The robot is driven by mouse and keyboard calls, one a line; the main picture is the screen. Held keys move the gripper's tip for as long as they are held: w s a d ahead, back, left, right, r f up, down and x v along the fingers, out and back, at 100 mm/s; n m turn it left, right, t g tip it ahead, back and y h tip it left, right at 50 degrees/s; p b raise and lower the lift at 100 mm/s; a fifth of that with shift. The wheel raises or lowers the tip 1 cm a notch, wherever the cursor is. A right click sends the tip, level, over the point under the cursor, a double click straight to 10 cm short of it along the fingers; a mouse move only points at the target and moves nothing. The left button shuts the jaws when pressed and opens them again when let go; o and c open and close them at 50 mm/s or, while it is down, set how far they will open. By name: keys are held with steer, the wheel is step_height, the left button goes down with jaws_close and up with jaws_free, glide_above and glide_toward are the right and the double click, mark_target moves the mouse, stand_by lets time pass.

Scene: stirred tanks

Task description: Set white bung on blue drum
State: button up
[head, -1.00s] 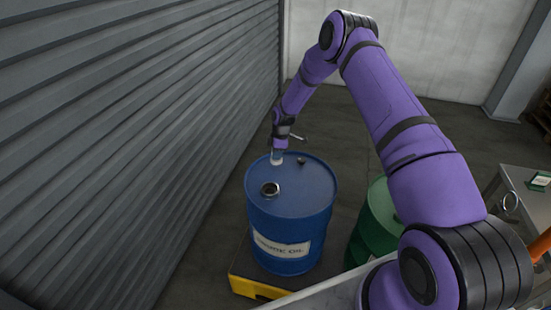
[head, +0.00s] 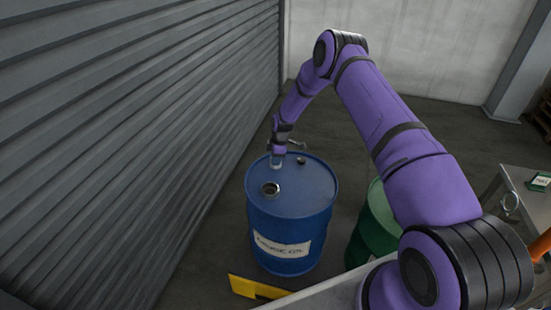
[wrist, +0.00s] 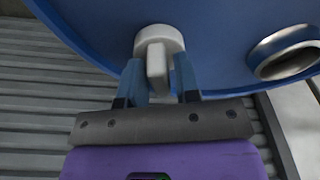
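The white bung (wrist: 157,45) is a round disc with an upright grip bar, seen in the wrist view on top of the blue drum (wrist: 228,35). It stands near the drum's rim, apart from the open metal-rimmed hole (wrist: 285,54). My gripper (wrist: 159,75) has its two fingers on either side of the bung's bar, with narrow gaps showing; it looks open. In the head view my gripper (head: 276,160) reaches down to the far left part of the blue drum's top (head: 292,212). The bung is mostly hidden there by the fingers.
The dark-rimmed hole (head: 270,189) and a small dark plug (head: 301,160) are on the drum top. A green drum (head: 375,225) stands to the right, a grey table (head: 520,185) farther right. A corrugated wall (head: 140,130) is close on the left.

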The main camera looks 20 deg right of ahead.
steer(key=shift+o, duration=0.6)
steer(key=s+r+m+t+h, duration=0.1)
steer(key=s+r+m, duration=0.15)
steer(key=r, duration=1.45)
steer(key=s+r+m, duration=0.1)
steer(key=s+r, duration=0.3)
steer(key=r, duration=1.3)
steer(key=s+r+m+t+h, duration=0.1)
steer(key=s+r+m, duration=0.2)
steer(key=s+r, duration=1)
steer(key=s+r+m+t, duration=0.1)
steer(key=s+r+m, duration=0.1)
steer(key=s+r, duration=0.45)
steer(key=s+r+m+t, duration=0.1)
steer(key=s+r+m, duration=0.2)
steer(key=s, duration=0.7)
steer(key=s+f+m, duration=0.1)
steer(key=s+m, duration=0.2)
steer(key=s, duration=1.2)
steer(key=shift+a+m+t, duration=0.15)
steer(key=shift+m+t, duration=0.2)
steer(key=shift+t, duration=0.05)
steer(key=shift+f, duration=0.1)
